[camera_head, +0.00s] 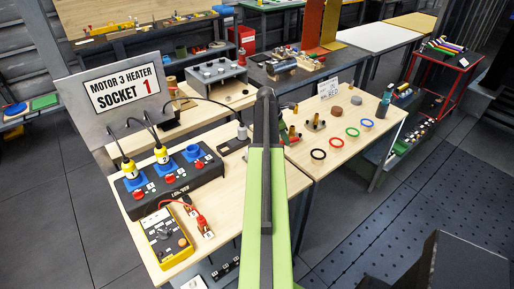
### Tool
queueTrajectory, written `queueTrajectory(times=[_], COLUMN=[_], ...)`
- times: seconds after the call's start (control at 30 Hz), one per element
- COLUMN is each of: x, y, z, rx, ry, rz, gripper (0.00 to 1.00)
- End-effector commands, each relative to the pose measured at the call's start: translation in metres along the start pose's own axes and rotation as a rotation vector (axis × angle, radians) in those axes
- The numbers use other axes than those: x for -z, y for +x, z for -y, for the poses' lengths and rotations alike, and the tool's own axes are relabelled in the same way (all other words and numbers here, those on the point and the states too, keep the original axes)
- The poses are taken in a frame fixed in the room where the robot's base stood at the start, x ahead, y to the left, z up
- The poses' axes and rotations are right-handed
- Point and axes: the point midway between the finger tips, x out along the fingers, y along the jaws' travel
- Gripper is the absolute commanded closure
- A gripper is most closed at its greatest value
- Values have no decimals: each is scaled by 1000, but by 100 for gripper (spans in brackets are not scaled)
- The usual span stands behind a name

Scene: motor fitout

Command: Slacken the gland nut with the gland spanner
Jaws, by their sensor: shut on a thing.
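My green and dark arm rises through the middle of the head view and covers the part of the bench behind it. My gripper does not show; it is hidden behind or beyond the arm. A small grey upright fitting (242,131), which looks like the gland with its nut, stands at a dark box (233,147) just left of the arm. A black cable curves down to it from the left. I cannot make out the gland spanner.
A dark socket block (172,187) with yellow plugs stands left, below a sign board (124,88). A yellow meter (165,238) lies in front. Right of my arm, coloured rings (352,132) and small parts lie on the bench. A red trolley (445,75) stands far right.

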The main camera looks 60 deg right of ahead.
Motion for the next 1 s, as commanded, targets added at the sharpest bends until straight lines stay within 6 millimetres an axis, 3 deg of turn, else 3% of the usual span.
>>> queueTrajectory(times=[0.73,1.0], x=[-20,-20], y=[-52,-53], z=[-2,-1], rx=[-4,-3], ry=[0,0], rz=[-2,-2], gripper=[100,100])
